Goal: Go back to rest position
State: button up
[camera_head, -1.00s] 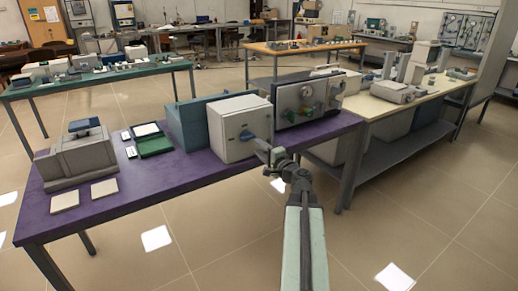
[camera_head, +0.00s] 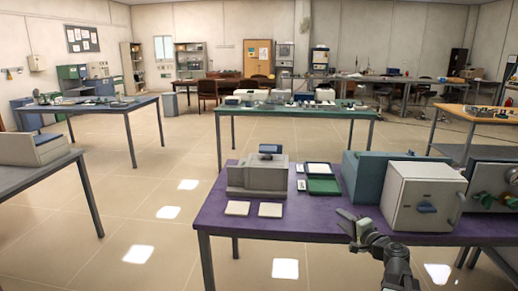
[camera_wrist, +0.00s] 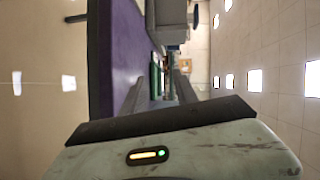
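My gripper (camera_head: 347,220) shows in the head view in front of the purple table (camera_head: 222,212), at the lower right of centre. Its fingers stand apart with nothing between them; the wrist view also shows the two fingers (camera_wrist: 158,88) apart, with the table beyond. My gripper is clear of the handle.
A grey table (camera_head: 30,174) is at left. The floor between is open.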

jog(key=s+a+f+n+g+y, duration=0.1)
jog(key=s+a+f+n+g, duration=0.2)
jog(key=a, duration=0.8)
jog(key=a+f+n+g+y, duration=0.2)
jog(key=a+f+n+g, duration=0.3)
jog(key=a, duration=0.5)
jog(key=s+a+f+n+g+h, duration=0.4)
jog(key=s+f, duration=0.5)
jog(key=f, duration=0.1)
jog(key=s+d+f+g+h, duration=0.3)
jog(key=s+d+g+h, duration=0.1)
jog(key=s+d, duration=0.4)
notch_tip(320, 180, up, 20)
jog(key=p, duration=2)
jog(key=shift+w+d+r+n, duration=0.25)
jog(key=shift+w+d+n, duration=0.1)
jog(key=shift+d+n, duration=0.1)
jog(key=shift+d, duration=0.1)
